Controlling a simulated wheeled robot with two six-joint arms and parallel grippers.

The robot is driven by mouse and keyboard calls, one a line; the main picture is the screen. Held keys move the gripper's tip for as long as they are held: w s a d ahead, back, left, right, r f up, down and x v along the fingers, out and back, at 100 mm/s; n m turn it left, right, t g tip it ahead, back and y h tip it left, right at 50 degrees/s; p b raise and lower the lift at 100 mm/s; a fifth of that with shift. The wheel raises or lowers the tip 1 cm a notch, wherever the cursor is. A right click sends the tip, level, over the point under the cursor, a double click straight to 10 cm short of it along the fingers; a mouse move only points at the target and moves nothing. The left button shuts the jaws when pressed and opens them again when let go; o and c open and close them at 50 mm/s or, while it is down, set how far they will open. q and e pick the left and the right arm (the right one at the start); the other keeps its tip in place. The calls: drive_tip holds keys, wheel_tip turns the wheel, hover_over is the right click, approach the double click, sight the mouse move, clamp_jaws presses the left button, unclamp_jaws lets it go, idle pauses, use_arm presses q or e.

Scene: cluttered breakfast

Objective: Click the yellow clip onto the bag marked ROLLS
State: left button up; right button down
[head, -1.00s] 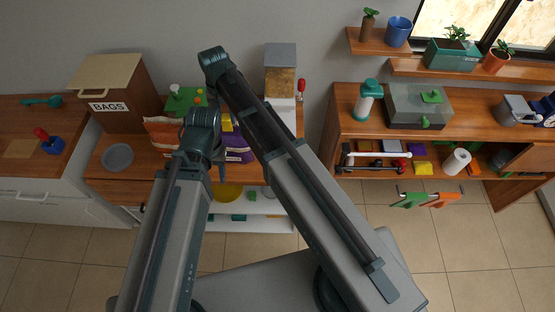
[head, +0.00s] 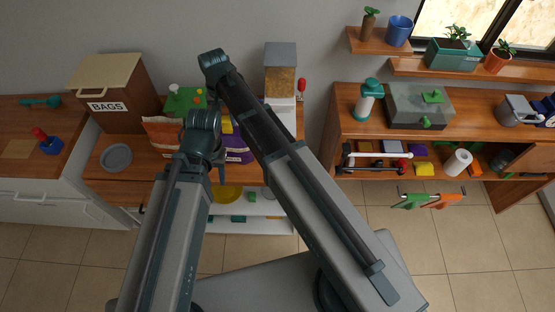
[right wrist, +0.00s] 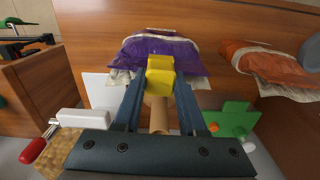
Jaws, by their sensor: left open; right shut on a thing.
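The yellow clip (right wrist: 160,76) is between the fingers of my right gripper (right wrist: 157,88), which is shut on it. In the right wrist view it overlaps the near edge of a purple bag (right wrist: 163,51); I cannot tell whether they touch. The purple bag (head: 240,143) lies on the counter in the head view, partly behind my arms. An orange bag (head: 163,131) is left of it, and also shows in the right wrist view (right wrist: 262,63). I cannot read either bag's marking. My left gripper (head: 221,172) is open and mostly hidden by its arm, near the purple bag's front.
A green board (head: 183,101) with small items stands behind the bags. A cereal dispenser (head: 281,80) with a red handle is to their right. A brown BAGS box (head: 118,95) and a grey plate (head: 117,157) are to the left. A yellow bowl (head: 228,193) is below.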

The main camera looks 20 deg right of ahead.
sight(226, 119)
drive_tip(key=shift+f, duration=0.15)
drive_tip(key=shift+c, duration=2)
unclamp_jaws()
drive_tip(key=shift+c, duration=1.4)
wheel_tip(226, 119, up, 7)
drive_tip(key=p, duration=0.7)
